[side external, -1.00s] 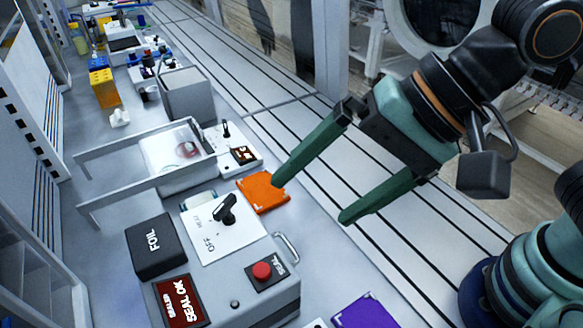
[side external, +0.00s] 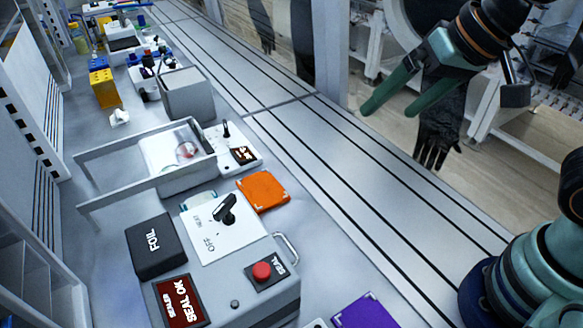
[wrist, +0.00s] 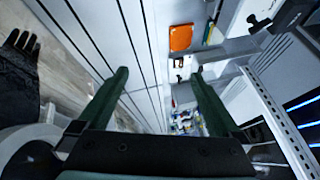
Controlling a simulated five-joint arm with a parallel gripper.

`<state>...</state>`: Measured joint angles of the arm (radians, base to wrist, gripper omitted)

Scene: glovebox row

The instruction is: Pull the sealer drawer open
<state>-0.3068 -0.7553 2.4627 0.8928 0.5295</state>
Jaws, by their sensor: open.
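The sealer (side external: 232,285) is a light grey box at the front left, with a black rotary knob (side external: 226,210), a red seal button (side external: 262,271) and a lit red "SEAL OK" display (side external: 179,300). A small metal loop handle (side external: 287,247) stands on its right side. I cannot make out a drawer seam or any gap there. My gripper (side external: 391,108), with two dark green fingers, is open and empty. It is high at the upper right, well away from the handle.
An orange plate (side external: 263,191) lies behind the sealer and shows in the wrist view (wrist: 181,38). A purple plate (side external: 366,312) lies in front. A black FOIL box (side external: 154,246) and a grey frame (side external: 135,190) stand left. The grooved metal bench (side external: 350,160) is clear. Black gloves hang beyond it.

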